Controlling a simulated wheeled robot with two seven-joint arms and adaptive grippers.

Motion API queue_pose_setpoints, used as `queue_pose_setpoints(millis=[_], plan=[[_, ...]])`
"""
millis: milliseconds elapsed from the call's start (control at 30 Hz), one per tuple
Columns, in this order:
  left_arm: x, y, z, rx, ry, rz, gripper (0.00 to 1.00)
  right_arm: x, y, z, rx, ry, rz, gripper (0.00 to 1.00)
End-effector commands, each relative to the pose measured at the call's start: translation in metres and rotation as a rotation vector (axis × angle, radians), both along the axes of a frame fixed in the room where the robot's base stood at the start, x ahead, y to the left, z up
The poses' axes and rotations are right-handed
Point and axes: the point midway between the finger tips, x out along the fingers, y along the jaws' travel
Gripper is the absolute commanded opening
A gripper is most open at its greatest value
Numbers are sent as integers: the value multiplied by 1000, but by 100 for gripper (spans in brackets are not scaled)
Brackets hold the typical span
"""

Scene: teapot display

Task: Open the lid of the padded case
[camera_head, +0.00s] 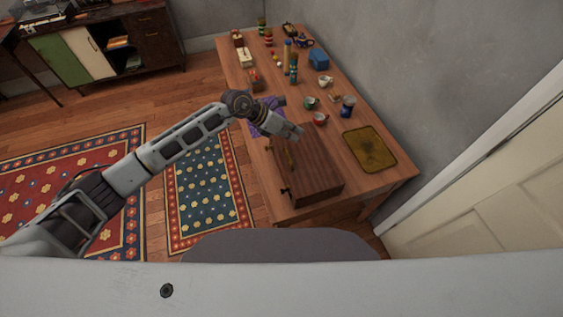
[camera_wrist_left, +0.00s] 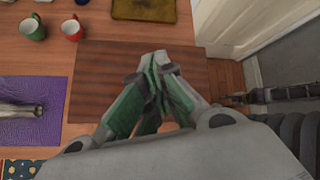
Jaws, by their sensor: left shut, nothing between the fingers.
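The case (camera_head: 314,170) is a brown wooden-looking box on the near part of the table, with its lid down and dark clasps on its left-facing side. It also shows in the left wrist view (camera_wrist_left: 100,72), under my gripper. My left gripper (camera_head: 297,131) is shut and empty, over the far left edge of the case in the head view. Its green-padded fingertips (camera_wrist_left: 156,60) meet over the lid in the left wrist view. I cannot tell whether they touch the lid. The inside of the case is hidden. My right gripper is not in view.
A yellow-brown tray (camera_head: 369,150) lies right of the case. A red mug (camera_head: 320,119), a green mug (camera_head: 311,103) and a dark blue jar (camera_head: 347,106) stand beyond it. A purple mat (camera_wrist_left: 24,122) lies beside the case. Several small items fill the table's far end.

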Motion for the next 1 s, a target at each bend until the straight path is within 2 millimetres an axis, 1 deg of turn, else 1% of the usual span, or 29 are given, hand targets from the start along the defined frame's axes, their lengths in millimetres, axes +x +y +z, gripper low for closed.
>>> queue_pose_setpoints(millis=[33,200,400,500,667,1000], plan=[[-7,4,-5,55,-25,-37,0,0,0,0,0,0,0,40],[-25,26,-23,263,-100,-154,0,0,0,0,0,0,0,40],[-35,54,-36,459,-150,-241,0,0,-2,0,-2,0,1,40],[-37,64,-39,516,-159,-263,0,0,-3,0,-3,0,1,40],[-38,70,-40,550,-164,-276,0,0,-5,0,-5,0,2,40],[-38,69,-41,549,-164,-275,0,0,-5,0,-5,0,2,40]])
